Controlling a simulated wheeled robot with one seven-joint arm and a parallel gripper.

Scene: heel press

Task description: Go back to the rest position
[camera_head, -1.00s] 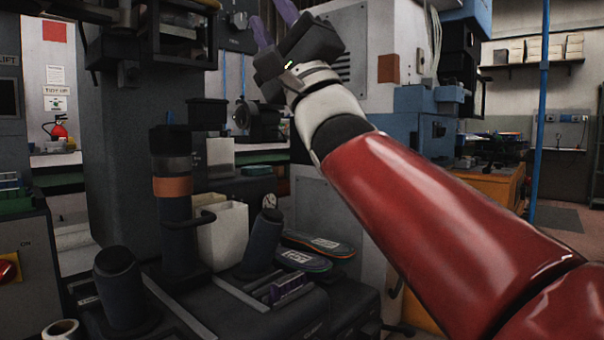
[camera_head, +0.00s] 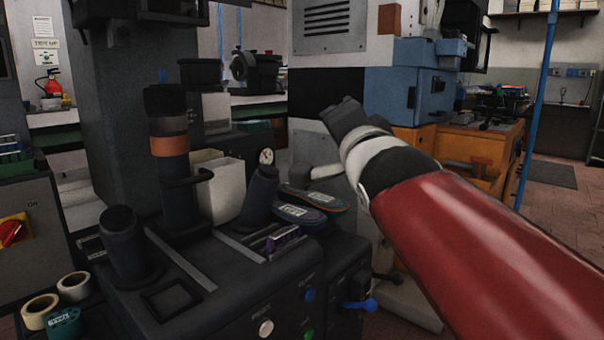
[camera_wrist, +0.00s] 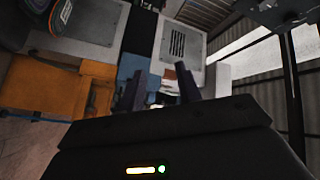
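My gripper shows in the wrist view (camera_wrist: 160,84) with its two dark fingers apart and nothing between them. In the head view only its dark body (camera_head: 345,118) shows, at the end of my red and white arm; the fingers are hidden there. It is in the air, to the right of and above the heel press (camera_head: 225,285). The press has dark upright cylinders (camera_head: 128,235) and a taller post with an orange band (camera_head: 170,146). Two insoles (camera_head: 310,200) lie at its back right, apart from my gripper.
A white bin (camera_head: 222,188) stands behind the press posts. Tape rolls (camera_head: 40,310) lie at the lower left. A blue machine (camera_head: 410,80) and an orange cabinet (camera_head: 475,150) stand behind my arm. Open floor (camera_head: 570,215) shows at the right.

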